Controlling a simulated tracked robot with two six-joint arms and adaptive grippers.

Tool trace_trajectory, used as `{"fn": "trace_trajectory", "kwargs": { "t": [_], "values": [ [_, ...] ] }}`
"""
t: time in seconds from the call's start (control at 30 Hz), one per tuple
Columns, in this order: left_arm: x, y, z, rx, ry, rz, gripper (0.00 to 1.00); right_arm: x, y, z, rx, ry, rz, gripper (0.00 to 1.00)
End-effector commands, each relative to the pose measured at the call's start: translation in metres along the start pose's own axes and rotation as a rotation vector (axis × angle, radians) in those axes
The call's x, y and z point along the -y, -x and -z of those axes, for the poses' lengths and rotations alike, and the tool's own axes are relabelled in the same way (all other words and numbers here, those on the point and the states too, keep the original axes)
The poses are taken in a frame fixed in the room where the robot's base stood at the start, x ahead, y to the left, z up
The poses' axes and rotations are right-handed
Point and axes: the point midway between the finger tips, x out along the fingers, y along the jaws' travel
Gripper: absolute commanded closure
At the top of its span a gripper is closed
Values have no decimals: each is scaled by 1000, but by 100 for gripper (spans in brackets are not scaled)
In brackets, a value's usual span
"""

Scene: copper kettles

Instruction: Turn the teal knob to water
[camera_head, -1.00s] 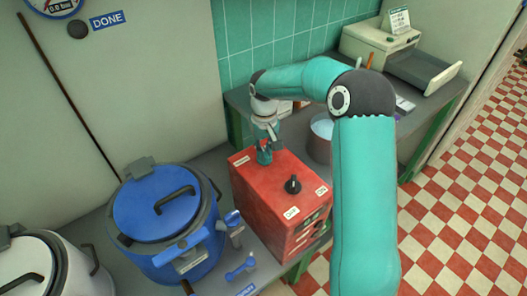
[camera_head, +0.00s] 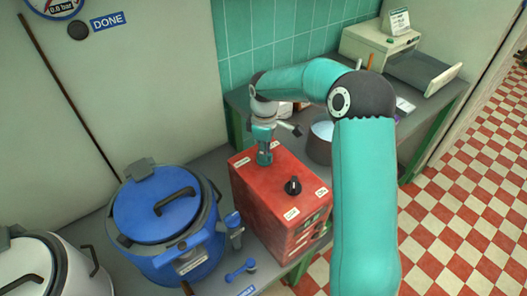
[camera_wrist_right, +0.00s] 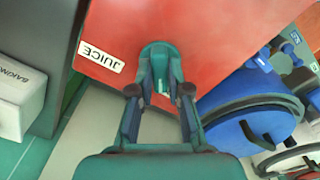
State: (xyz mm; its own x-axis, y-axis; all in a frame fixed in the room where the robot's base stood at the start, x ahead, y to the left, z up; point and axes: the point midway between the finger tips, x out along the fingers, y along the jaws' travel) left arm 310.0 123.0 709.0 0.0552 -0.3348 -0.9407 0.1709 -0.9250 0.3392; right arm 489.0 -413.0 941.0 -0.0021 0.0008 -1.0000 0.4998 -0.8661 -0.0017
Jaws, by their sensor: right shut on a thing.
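The teal knob (camera_wrist_right: 159,58) sits on top of the red box (camera_head: 255,195), near the box's back end. My right gripper (camera_head: 265,158) comes down over it from above, and its fingers are closed around the knob. In the right wrist view the gripper (camera_wrist_right: 160,82) has a finger on each side of the knob. A pale mark on the knob faces my palm. A JUICE label (camera_wrist_right: 101,57) lies beside the knob. I cannot read a water label. My left gripper is not in view.
A black knob (camera_head: 293,187) with small labels sits at the box's front end. A blue kettle (camera_head: 165,215) stands left of the box, and a metal pot (camera_head: 320,147) stands behind it to the right. A grey machine (camera_head: 385,45) is at the back right.

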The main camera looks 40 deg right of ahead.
Motion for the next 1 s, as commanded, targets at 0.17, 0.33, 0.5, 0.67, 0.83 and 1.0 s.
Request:
{"fn": "trace_trajectory", "kwargs": {
  "t": [0.17,0.33,0.5,0.67,0.83,1.0],
  "values": [
    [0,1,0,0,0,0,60,-2,2,2,-8,92,-7,100],
    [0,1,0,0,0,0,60,-2,2,2,-8,144,-8,100],
    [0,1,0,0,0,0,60,-2,2,2,-8,165,-9,100],
    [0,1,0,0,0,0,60,-2,2,2,-8,168,-9,100],
    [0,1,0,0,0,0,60,-2,3,2,-8,168,-10,100],
    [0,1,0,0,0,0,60,-2,2,2,-6,167,-7,59]
  ]
}}
